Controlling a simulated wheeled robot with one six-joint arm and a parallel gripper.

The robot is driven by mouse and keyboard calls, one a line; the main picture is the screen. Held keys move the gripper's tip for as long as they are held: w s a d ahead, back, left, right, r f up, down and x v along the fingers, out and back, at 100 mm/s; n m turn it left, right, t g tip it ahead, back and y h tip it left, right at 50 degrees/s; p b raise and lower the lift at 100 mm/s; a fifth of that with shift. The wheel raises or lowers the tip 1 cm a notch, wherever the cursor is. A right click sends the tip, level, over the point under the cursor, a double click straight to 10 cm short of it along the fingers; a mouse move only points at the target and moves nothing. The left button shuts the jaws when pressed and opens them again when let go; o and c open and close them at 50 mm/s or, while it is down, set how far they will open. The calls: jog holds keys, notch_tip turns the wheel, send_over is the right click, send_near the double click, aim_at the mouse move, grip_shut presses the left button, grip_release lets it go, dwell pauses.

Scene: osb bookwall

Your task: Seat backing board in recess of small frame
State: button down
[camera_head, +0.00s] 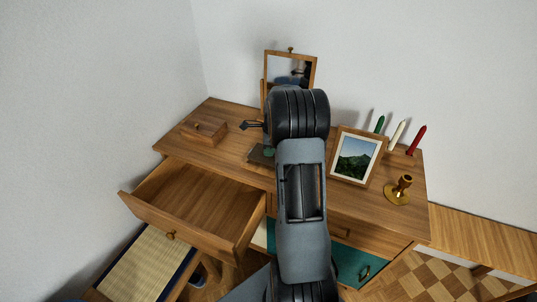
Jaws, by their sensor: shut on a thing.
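My arm (302,190) reaches over the desk and hides most of my gripper. A small black part (252,125), apparently of my gripper, sticks out left of the wrist; the fingertips are hidden. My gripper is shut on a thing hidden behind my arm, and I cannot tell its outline. A dark flat piece (259,154) with a greenish patch shows on the desk top at the arm's left edge. It may be the small frame or its backing board; I cannot tell which. No recess is visible.
The wooden desk (235,139) has an open, empty-looking drawer (205,198) at left. A wooden box (204,131), a mirror (291,69), a landscape picture frame (357,157), a brass candlestick (399,190) and green, white and red candles (398,135) stand on it.

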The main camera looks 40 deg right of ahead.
jog(key=shift+f, duration=1.35)
jog(key=shift+f, duration=0.2)
jog(key=c, duration=1)
grip_release()
